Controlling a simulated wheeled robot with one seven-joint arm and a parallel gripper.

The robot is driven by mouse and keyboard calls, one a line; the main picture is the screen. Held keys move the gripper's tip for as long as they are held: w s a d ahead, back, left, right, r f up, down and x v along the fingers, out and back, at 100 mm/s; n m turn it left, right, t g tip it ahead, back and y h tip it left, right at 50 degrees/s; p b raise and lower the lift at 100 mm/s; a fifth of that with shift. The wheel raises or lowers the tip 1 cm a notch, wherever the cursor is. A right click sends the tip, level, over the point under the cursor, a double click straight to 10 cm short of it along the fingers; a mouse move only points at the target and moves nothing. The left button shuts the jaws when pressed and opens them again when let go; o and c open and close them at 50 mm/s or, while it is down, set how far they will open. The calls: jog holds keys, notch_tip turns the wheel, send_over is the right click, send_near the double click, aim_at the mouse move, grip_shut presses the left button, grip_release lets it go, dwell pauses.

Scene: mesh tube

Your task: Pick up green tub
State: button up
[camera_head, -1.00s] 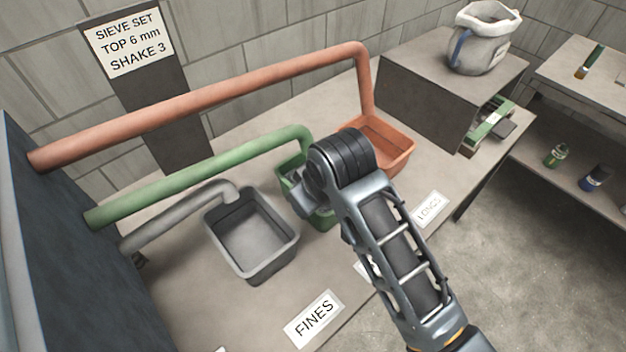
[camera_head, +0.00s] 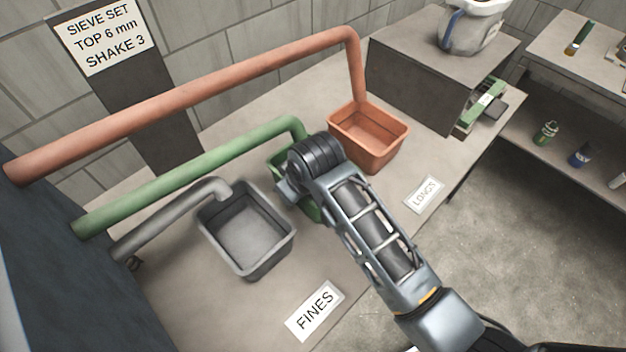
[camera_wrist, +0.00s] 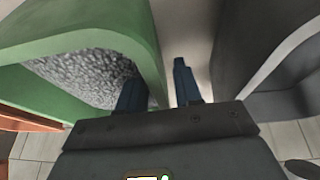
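The green tub (camera_head: 279,162) stands on the bench below the green pipe, between the grey tub and the orange tub. My arm covers most of it in the head view. In the wrist view the green tub (camera_wrist: 148,48) fills the left side and holds grey granular material. My gripper (camera_wrist: 156,78) is open at its near wall. One finger is on the inner side of that wall, and the other is outside, facing the grey tub. A gap shows between the wall and the outer finger. The fingertips are hidden in the head view.
The grey tub (camera_head: 284,247) stands close on the left, under the grey pipe (camera_head: 165,222). The orange tub (camera_head: 377,157) is on the right. Green (camera_head: 200,170) and orange (camera_head: 200,94) pipes cross above the bench. A grey block (camera_head: 420,80) bears a jug (camera_head: 468,30).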

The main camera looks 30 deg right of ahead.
jog(key=shift+f, duration=0.1)
jog(key=shift+c, duration=0.2)
grip_shut()
jog(key=shift+w, duration=0.1)
dwell(1.1)
